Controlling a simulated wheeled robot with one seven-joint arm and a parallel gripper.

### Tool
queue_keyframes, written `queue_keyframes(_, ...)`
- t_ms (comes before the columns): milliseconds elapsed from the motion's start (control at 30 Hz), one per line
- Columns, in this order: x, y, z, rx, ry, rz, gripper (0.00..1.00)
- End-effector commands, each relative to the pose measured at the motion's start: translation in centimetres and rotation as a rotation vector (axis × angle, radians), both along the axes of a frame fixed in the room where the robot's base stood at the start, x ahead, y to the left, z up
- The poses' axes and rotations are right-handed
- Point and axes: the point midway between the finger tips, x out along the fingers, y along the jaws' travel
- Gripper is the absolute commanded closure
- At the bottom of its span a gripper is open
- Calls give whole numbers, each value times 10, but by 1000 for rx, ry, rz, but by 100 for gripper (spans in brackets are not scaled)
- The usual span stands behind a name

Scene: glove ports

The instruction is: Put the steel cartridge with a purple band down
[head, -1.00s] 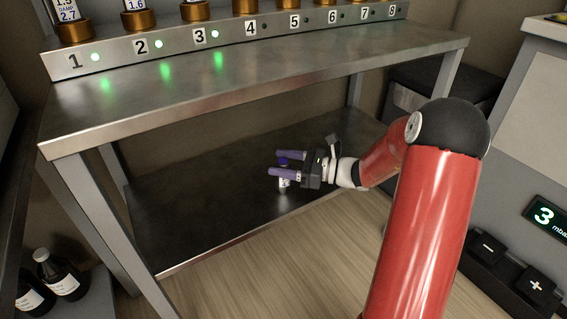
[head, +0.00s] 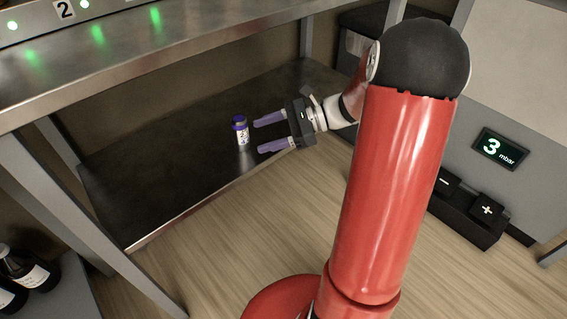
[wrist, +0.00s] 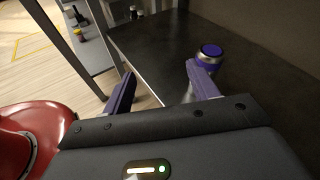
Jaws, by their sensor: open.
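The steel cartridge with a purple band (head: 241,131) stands upright on the dark lower shelf (head: 150,190) of the steel bench. It has a purple top and a white label with dark marks. My gripper (head: 262,134) is open and empty, just to the right of the cartridge, with its two purple fingers pointing toward it and a small gap between. In the wrist view the cartridge (wrist: 209,54) shows its purple cap beyond the right finger, which hides its lower part.
The bench's upper top (head: 180,42) hangs over the shelf, with a leg (head: 45,180) at the left. Dark bottles (head: 22,275) stand at lower left. A pressure display (head: 499,148) and plus and minus buttons (head: 487,209) are at right. The shelf around the cartridge is clear.

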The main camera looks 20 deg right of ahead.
Motion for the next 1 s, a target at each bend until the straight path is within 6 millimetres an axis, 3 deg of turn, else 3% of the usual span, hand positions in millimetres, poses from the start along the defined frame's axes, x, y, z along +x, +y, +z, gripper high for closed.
queue_keyframes(33,-17,22,8,-121,-46,85,41)
queue_keyframes(100,-43,44,10,-295,-115,205,41)
queue_keyframes(200,-79,62,13,-531,-235,373,41)
queue_keyframes(333,-122,70,19,-823,-420,584,41)
queue_keyframes(500,-165,62,32,-1176,-701,839,41)
queue_keyframes(700,-191,47,48,-1469,-976,1037,41)
queue_keyframes(1000,-198,40,55,-1584,-1086,1111,41)
